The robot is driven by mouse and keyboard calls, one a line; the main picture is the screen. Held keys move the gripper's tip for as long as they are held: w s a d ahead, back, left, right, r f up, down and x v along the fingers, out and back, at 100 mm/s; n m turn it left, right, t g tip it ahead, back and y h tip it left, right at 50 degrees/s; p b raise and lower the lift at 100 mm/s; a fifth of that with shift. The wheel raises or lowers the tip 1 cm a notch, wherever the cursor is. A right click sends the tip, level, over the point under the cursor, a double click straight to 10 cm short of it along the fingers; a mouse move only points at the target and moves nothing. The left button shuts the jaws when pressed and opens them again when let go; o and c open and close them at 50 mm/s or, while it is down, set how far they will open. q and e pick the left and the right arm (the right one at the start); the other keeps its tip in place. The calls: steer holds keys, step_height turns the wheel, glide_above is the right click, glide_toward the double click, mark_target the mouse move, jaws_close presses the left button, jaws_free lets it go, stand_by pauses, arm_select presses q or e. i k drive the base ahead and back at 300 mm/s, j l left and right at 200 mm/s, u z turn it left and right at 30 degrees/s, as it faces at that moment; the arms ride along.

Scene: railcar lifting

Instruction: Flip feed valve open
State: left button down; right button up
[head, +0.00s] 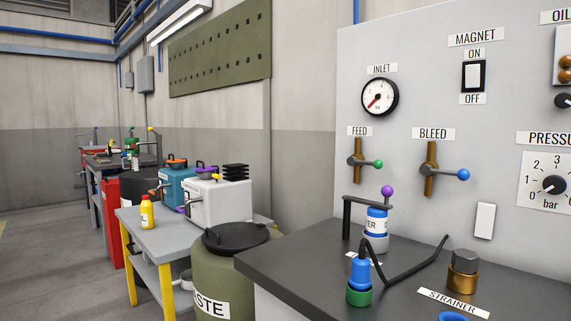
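The feed valve (357,161) is on the grey panel under a FEED label (359,131). It has an upright brass pipe and a lever with a green ball end (378,163). The lever points to the right, roughly level, across the pipe. Neither of my grippers shows in the head view, and nothing touches the valve.
To the right is the bleed valve (431,170) with a blue-ended lever. The inlet gauge (380,97) is above. Below, a dark counter (300,264) holds a purple-knobbed pump (376,222) and a black hose (405,273). A green waste drum (225,275) stands left.

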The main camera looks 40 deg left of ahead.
mark_target(377, 164)
steer(key=j+u, duration=0.1)
steer(key=u, duration=0.55)
steer(key=i+j+z, duration=0.1)
steer(key=j, duration=0.3)
steer(key=i+j+z, duration=0.15)
steer(key=i+j, duration=0.15)
steer(key=i+j+z, duration=0.1)
steer(key=j, duration=0.4)
steer(key=i+j+z, duration=0.15)
steer(key=j, duration=0.3)
steer(key=i+j+z, duration=0.1)
steer(key=j, duration=0.35)
steer(key=i+j+z, duration=0.15)
steer(key=j, duration=0.3)
steer(key=i+j+z, duration=0.1)
steer(key=j, duration=0.4)
